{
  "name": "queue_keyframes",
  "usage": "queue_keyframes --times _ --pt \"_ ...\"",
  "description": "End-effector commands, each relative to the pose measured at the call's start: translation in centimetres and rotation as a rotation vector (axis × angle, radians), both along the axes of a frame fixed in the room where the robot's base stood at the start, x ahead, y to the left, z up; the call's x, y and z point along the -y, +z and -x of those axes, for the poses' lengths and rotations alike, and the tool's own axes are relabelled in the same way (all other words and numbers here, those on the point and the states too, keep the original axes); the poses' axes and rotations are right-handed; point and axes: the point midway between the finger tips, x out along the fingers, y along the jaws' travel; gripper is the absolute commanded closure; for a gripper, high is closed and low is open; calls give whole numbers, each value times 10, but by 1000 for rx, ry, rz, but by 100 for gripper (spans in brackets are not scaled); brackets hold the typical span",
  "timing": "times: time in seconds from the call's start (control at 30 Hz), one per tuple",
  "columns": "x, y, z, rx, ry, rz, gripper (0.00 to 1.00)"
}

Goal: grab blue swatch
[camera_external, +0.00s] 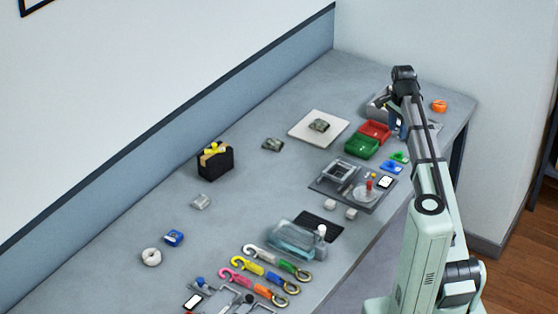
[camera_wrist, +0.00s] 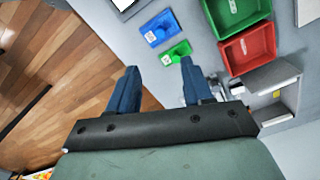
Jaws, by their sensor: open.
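The blue swatch (camera_external: 391,167) lies flat on the table near its front edge, and it also shows in the wrist view (camera_wrist: 160,28) with a raised blue piece and a white label. A green swatch (camera_external: 399,156) lies beside it, nearer my fingers in the wrist view (camera_wrist: 176,52). My gripper (camera_wrist: 160,67) is open and empty, with its blue fingers spread. In the wrist view the blue swatch is beyond the fingertips, past the green swatch. In the external view my gripper (camera_external: 397,128) is partly hidden by my arm, towards the far end of the table.
A green bin (camera_external: 362,147) and a red bin (camera_external: 375,131) stand close to the swatches. A grey tray (camera_wrist: 277,80) is at right in the wrist view. The table edge and wooden floor (camera_wrist: 60,75) lie to the left there.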

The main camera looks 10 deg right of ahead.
Motion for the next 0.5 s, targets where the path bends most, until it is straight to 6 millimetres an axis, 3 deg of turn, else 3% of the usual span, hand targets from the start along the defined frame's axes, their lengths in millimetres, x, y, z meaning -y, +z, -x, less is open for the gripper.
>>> queue_keyframes --times 0.5 --pt "-1 -71 1 -1 1 -1 50"
